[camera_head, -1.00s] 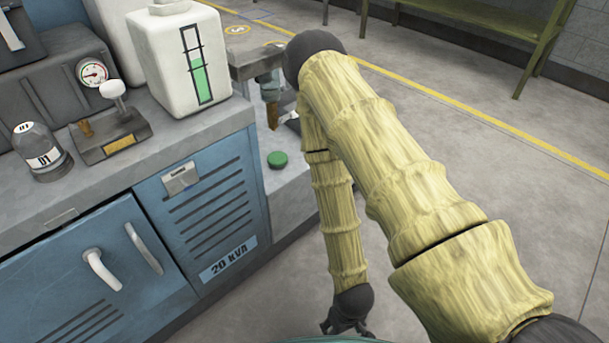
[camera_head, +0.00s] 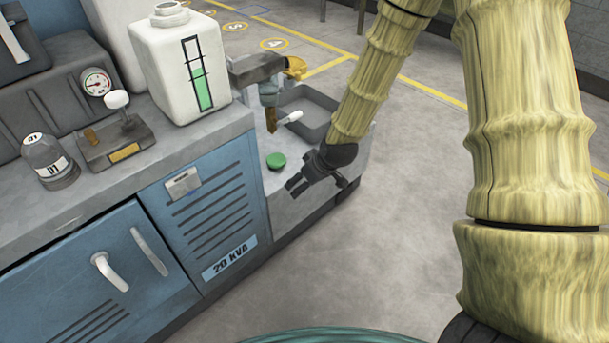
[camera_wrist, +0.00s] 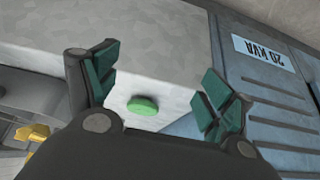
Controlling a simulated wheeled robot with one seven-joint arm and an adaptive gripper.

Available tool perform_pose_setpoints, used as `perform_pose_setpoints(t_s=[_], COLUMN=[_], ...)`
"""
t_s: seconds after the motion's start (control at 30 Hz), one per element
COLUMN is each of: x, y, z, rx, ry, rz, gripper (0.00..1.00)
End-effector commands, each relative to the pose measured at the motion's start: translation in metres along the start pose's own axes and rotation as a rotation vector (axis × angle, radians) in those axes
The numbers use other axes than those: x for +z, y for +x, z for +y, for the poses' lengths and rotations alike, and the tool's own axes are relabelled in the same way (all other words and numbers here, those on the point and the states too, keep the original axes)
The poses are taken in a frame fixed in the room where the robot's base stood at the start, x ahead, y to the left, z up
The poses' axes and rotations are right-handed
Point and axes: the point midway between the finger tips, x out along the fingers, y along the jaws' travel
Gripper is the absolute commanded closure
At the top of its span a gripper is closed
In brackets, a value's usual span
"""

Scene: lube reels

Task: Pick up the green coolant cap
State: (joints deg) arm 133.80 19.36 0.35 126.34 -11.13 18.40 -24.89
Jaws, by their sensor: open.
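The green coolant cap (camera_head: 276,160) is a small round disc lying flat on the low grey ledge beside the blue cabinet. My gripper (camera_head: 292,189) is just to the right of and nearer than the cap in the head view, apart from it. In the wrist view the cap (camera_wrist: 143,106) shows between and beyond my gripper's two green-padded fingers (camera_wrist: 160,88). The fingers are spread wide and hold nothing. I cannot tell the exact height of the fingers above the ledge.
A white coolant tank (camera_head: 180,65) stands on the blue cabinet (camera_head: 205,200), left of the cap. Behind the cap are a tap-like fixture (camera_head: 268,90), a white-tipped item (camera_head: 291,117) and a grey tray (camera_head: 318,108). A labelled jar (camera_head: 48,160) stands far left. Open floor lies to the right.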

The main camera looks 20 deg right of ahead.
Motion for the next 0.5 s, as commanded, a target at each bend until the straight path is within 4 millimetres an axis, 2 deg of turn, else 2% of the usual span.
perform_pose_setpoints(t_s=[0.13,0.5], x=[-0.0090,-0.0104], y=[-0.0052,-0.0036], z=[0.0037,0.0035], rx=[0.000,0.000], ry=[-0.011,-0.012], rz=[0.011,0.011], gripper=[0.18,0.18])
